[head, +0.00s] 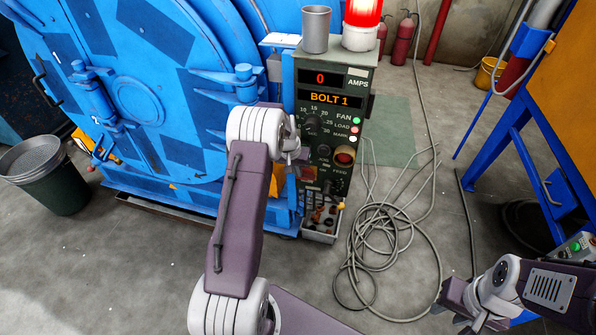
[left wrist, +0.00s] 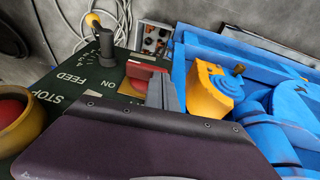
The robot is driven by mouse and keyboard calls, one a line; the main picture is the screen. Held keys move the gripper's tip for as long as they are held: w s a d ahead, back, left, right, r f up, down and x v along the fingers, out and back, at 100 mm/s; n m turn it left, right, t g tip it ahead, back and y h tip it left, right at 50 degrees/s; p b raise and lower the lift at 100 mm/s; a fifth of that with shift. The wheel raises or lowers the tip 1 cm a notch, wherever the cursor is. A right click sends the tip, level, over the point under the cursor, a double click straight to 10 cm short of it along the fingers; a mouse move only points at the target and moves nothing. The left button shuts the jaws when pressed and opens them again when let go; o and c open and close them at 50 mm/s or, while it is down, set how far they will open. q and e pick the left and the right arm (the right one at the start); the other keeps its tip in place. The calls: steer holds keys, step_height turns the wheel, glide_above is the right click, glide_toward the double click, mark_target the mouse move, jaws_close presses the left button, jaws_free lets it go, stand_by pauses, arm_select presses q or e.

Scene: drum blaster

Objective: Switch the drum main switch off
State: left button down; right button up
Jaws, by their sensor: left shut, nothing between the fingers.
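The dark green control panel (head: 330,120) stands in front of the blue drum (head: 130,90). My left gripper (head: 299,157) is at the panel's left edge. In the left wrist view its grey fingers (left wrist: 165,97) are shut and empty, beside the red handle; I cannot tell whether they touch it. The arm hides part of the panel's left side. My right gripper (head: 468,312) is at the lower right, far from the panel, its fingers unclear.
The panel also carries a black feed knob (left wrist: 106,46) and a red stop button (left wrist: 14,112) in a yellow collar. A grey cup (head: 316,30) and a lit red beacon (head: 362,14) stand on top. Loose cable (head: 375,245) lies on the floor at right.

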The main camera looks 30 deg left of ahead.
arm_select(q)
steer(key=shift+s+a+f+h, duration=0.1)
steer(key=shift+f+h, duration=0.05)
steer(key=shift+h, duration=0.25)
steer(key=shift+s+a+f+n+t+h+b, duration=0.15)
steer(key=shift+a+f+t+h+b, duration=0.15)
steer(key=shift+f+h+b, duration=0.8)
steer(key=shift+w+a+f+n+t+h+b, duration=0.1)
steer(key=shift+a+f+n+t+h+b, duration=0.15)
steer(key=shift+f+h+b, duration=0.8)
steer(key=shift+s+a+f+n+t+h+b, duration=0.15)
steer(key=shift+f+t+h+b, duration=0.4)
steer(key=shift+b, duration=0.85)
steer(key=shift+w+d+f, duration=0.1)
steer(key=shift+w+f, duration=0.05)
steer(key=shift+f, duration=0.2)
steer(key=shift+r, duration=0.1)
steer(key=p+v, duration=0.2)
steer(key=v, duration=0.7)
steer(key=shift+p, duration=0.4)
steer(key=shift+w, duration=0.1)
